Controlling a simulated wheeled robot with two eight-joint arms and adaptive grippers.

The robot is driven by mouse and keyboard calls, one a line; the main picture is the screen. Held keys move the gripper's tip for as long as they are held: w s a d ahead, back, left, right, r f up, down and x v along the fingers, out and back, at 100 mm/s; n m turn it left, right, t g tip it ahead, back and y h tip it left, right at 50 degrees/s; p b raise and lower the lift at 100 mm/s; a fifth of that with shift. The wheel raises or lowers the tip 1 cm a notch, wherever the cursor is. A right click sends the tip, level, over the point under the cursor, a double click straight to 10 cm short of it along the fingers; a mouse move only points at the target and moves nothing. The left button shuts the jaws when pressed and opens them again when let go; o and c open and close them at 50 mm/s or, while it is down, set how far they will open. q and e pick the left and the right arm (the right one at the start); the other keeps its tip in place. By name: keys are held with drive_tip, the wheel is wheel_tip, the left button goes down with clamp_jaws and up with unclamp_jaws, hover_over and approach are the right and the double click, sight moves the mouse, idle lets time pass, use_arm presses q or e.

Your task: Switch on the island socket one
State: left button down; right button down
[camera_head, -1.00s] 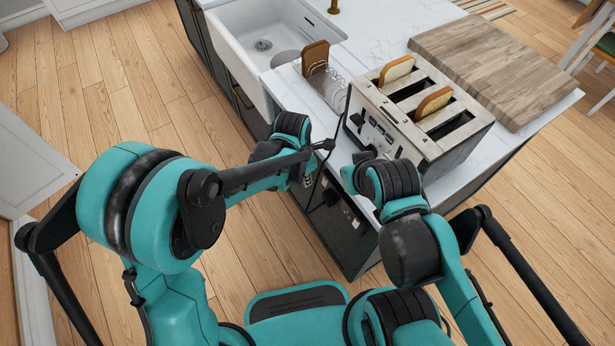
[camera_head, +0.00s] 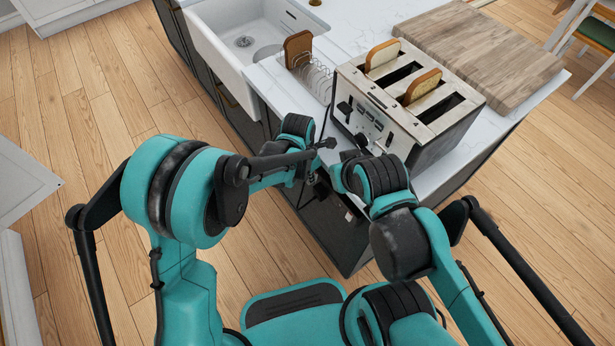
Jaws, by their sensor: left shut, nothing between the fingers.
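The kitchen island has a dark end panel (camera_head: 335,235) below its white top. A small pale socket part (camera_head: 349,216) shows low on this panel. Which socket it belongs to, and its switch position, I cannot make out. My left gripper (camera_head: 311,178) is shut and empty, small and dark close to the upper part of the panel. My left wrist partly covers it, and whether it touches a socket I cannot tell. My right arm reaches in from the right in front of the toaster, and its gripper is hidden.
A four-slot toaster (camera_head: 425,125) with bread stands on the island top near the end panel. Wooden floor (camera_head: 80,120) lies open to the left.

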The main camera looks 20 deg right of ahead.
use_arm(q)
drive_tip(key=shift+w+d+f+h, duration=0.1)
drive_tip(key=shift+d+h, duration=0.1)
drive_tip(key=shift+h, duration=0.1)
drive_tip(key=shift+r+p, duration=0.3)
drive_tip(key=shift+r, duration=0.55)
